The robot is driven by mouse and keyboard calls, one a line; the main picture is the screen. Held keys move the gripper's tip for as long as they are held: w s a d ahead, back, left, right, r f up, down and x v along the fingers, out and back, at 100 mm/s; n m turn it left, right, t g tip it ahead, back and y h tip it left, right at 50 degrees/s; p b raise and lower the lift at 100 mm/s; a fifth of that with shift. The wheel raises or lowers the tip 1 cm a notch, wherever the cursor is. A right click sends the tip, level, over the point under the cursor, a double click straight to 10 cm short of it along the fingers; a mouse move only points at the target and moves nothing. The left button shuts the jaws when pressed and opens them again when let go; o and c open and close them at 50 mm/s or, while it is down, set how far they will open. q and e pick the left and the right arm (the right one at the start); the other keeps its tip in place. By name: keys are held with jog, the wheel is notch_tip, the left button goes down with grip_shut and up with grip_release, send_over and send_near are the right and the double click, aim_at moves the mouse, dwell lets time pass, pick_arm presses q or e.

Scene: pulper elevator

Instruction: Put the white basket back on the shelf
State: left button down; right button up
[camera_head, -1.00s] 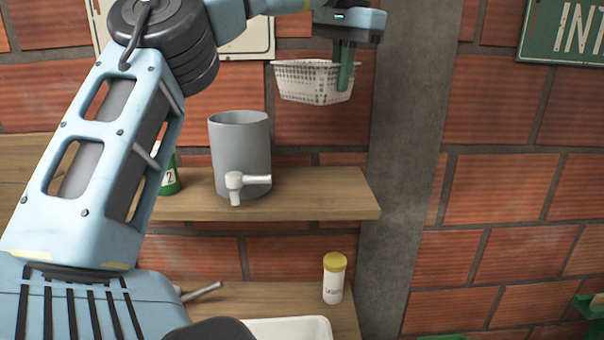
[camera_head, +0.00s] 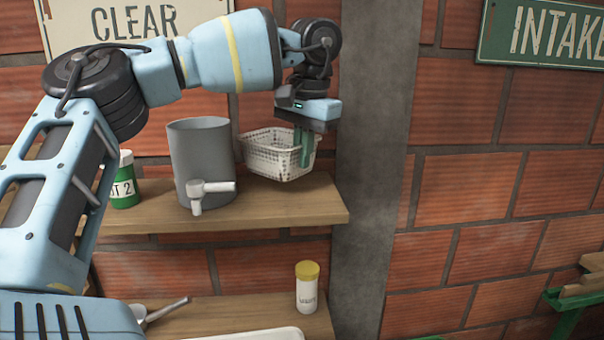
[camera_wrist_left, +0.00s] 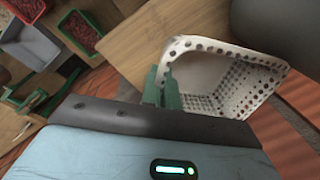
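The white basket (camera_head: 268,158) with a perforated wall is at the right end of the upper wooden shelf (camera_head: 270,212), just right of a grey pot. I cannot tell whether its bottom touches the shelf. My left gripper (camera_head: 303,150) reaches down from above, its green fingers shut on the basket's right rim. In the left wrist view the fingers (camera_wrist_left: 163,88) are close together at the rim of the basket (camera_wrist_left: 205,72), with the shelf board (camera_wrist_left: 135,45) behind. My right gripper is not in view.
The grey pot (camera_head: 200,155) with a white tap stands close left of the basket. A green-labelled jar (camera_head: 124,185) is farther left. A yellow-capped bottle (camera_head: 307,288) stands on the lower shelf (camera_head: 205,318). A grey pillar (camera_head: 370,150) is right of the shelves.

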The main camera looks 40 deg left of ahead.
pick_arm(q)
jog(key=shift+f, duration=2.15)
jog(key=shift+f, duration=0.2)
jog(key=c, duration=1.7)
grip_release()
jog(key=shift+r, duration=0.1)
jog(key=r, duration=0.4)
jog(key=d+r, duration=0.1)
jog(key=r, duration=0.7)
jog(key=shift+d+r, duration=0.1)
jog(key=shift+d, duration=0.15)
